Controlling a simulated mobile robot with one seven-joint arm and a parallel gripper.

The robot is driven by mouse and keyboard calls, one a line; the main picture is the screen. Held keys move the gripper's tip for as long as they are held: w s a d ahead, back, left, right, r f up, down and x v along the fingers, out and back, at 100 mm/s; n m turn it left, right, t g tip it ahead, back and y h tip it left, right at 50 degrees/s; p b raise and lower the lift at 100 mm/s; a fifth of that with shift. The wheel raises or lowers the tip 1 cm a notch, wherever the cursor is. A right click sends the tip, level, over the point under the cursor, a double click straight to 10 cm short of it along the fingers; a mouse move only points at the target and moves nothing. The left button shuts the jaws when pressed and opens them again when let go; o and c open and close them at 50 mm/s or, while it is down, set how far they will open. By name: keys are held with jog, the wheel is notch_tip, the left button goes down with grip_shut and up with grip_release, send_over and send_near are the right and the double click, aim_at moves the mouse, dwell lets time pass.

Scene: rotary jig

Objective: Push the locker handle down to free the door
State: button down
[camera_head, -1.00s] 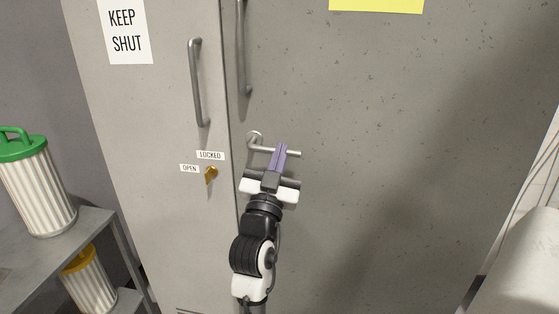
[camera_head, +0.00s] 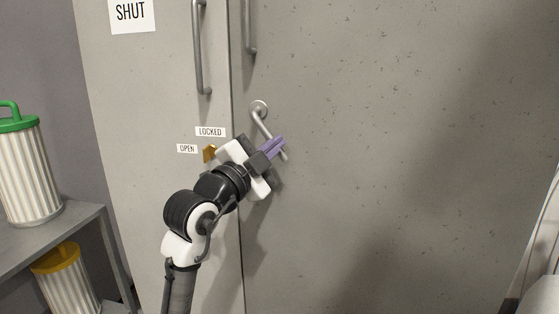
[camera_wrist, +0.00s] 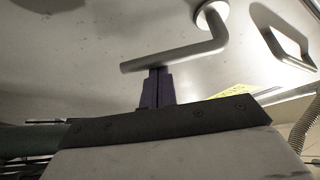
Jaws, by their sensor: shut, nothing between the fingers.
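The locker handle (camera_head: 262,123) is a metal lever on the right door (camera_head: 400,150). It now slants down to the right from its round rosette, with its free end low. My gripper (camera_head: 281,143) is shut, with its purple fingers lying across the outer part of the lever. In the wrist view the lever (camera_wrist: 180,56) shows just beyond the fingertips (camera_wrist: 156,74), which appear to touch it. The right door looks closed against the left door.
Vertical pull bars stand on the left door (camera_head: 202,55) and the right door (camera_head: 249,28). A shelf (camera_head: 75,228) at the left holds a green-lidded canister (camera_head: 28,175) and a yellow-lidded one (camera_head: 66,283). The right door's face is otherwise clear.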

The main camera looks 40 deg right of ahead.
jog(key=m, duration=0.1)
jog(key=w+a+f+m+g+b, duration=0.1)
jog(key=m+b, duration=0.1)
jog(key=shift+w+a+f+g+y, duration=0.2)
jog(key=shift+w+g+y, duration=0.1)
jog(key=shift+y, duration=0.1)
jog(key=shift+a, duration=0.1)
dwell(0.5)
